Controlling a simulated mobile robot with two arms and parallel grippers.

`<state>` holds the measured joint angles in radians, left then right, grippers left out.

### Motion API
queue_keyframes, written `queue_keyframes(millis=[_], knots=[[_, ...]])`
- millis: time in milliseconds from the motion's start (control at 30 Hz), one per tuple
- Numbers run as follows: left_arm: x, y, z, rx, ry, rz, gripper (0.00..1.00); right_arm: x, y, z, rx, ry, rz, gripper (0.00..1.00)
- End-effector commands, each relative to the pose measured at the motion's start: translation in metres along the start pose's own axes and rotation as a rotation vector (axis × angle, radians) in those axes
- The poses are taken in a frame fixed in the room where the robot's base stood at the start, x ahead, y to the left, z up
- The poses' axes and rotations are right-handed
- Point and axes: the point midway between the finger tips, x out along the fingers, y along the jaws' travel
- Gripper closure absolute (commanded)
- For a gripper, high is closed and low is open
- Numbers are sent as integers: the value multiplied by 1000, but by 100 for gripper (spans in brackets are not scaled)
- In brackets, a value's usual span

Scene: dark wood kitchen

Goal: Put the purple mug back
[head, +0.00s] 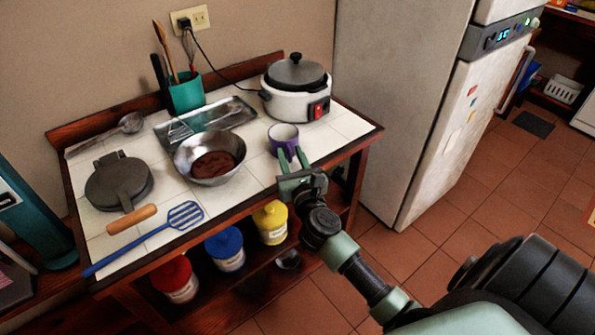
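The purple mug (283,138) stands upright on the white tiled counter top (258,168), near its front right edge and in front of the white cooker. Its inside is pale. My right gripper (292,157) reaches in from the lower right, with its green fingers spread apart at the near side of the mug. The fingertips overlap the mug's lower part in the picture; whether they touch it I cannot tell. My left gripper is not in view.
A steel bowl (190,168) with brown contents is left of the mug. The white cooker (299,103) stands behind it. A metal tray (233,112), waffle iron (112,187) and blue spatula (150,235) crowd the left. The fridge (392,90) is right of the counter.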

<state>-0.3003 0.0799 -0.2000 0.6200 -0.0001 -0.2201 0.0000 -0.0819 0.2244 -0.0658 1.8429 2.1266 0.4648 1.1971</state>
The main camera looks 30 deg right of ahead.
Motion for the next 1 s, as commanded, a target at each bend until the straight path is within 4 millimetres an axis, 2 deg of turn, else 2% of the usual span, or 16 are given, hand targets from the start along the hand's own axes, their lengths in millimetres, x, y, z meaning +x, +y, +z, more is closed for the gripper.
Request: queue_keyframes(millis=[300,500,633,867,967,1000], knots=[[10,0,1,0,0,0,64,-70,0,-3,0,3,-1,68],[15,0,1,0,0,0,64,-99,0,-2,1,2,-1,68],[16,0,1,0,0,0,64,-106,0,-1,0,1,-2,68],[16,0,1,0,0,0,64,-107,0,-2,-10,2,-1,68],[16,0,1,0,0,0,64,-105,3,-21,-122,14,10,68],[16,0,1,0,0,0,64,-104,6,-37,-217,23,21,68]])
